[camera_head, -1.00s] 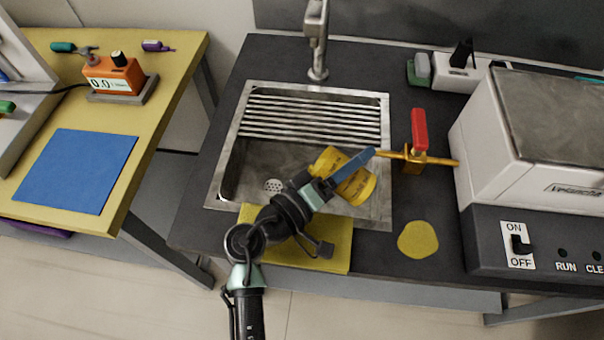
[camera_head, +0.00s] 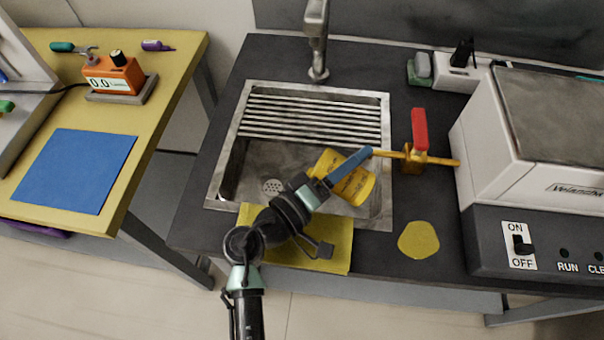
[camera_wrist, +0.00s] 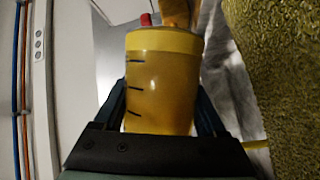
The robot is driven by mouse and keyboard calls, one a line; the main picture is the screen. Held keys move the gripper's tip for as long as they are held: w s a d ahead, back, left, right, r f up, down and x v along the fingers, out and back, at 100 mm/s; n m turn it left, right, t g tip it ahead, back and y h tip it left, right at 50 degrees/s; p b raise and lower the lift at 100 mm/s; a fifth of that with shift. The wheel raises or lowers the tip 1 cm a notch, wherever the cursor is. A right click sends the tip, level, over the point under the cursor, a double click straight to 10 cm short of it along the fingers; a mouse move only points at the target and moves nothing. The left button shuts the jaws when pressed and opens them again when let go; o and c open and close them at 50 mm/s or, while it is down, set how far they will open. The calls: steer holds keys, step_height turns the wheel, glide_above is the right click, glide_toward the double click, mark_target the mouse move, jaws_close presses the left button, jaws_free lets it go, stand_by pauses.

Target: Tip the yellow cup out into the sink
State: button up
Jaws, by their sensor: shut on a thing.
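The yellow cup (camera_head: 354,188) is tilted over the right part of the steel sink (camera_head: 384,150) in the head view. My gripper (camera_head: 345,168) is shut on the cup, with one blue finger lying across its side. In the wrist view the cup (camera_wrist: 162,85) sits between both fingers, its dark graduation marks facing the camera. Whether anything is inside the cup or flowing from it cannot be told. The sink's drain shows to the left of the cup, and slatted bars cross its back half.
A faucet (camera_head: 318,45) stands behind the sink. An orange valve with a red handle (camera_head: 419,130) is close to the right of the cup. A white machine (camera_head: 545,140) stands further right. A yellow mat (camera_head: 335,248) lies at the sink's front edge, and a yellow disc (camera_head: 418,240) lies beside it.

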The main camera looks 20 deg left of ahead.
mark_target(336, 154)
steer(key=shift+a+r+n+b, duration=0.3)
steer(key=shift+a+r+n, duration=0.15)
steer(key=shift+a+n, duration=0.3)
stand_by(0.6)
steer(key=shift+a+r+n+t+b, duration=0.3)
steer(key=shift+n+t, duration=0.2)
steer(key=shift+n, duration=0.4)
steer(key=shift+a+r+n+t+b, duration=0.1)
steer(key=shift+a+r+n+t, duration=0.1)
steer(key=shift+r+n+t, duration=0.45)
stand_by(1.2)
steer(key=shift+a+r+n+t+p, duration=0.15)
steer(key=shift+r+n+p, duration=0.1)
steer(key=shift+r+n, duration=0.3)
steer(key=shift+a+r+n+t+p, duration=0.15)
steer(key=shift+r+n+p, duration=0.15)
steer(key=shift+n, duration=0.35)
steer(key=shift+a+r+n+t+y+b, duration=0.2)
steer(key=shift+a+n+t+y, duration=0.15)
steer(key=shift+n, duration=0.65)
steer(key=shift+a+r+n+t+y+b, duration=0.2)
steer(key=shift+a+n+t+y, duration=0.15)
steer(key=shift+n, duration=0.65)
stand_by(0.7)
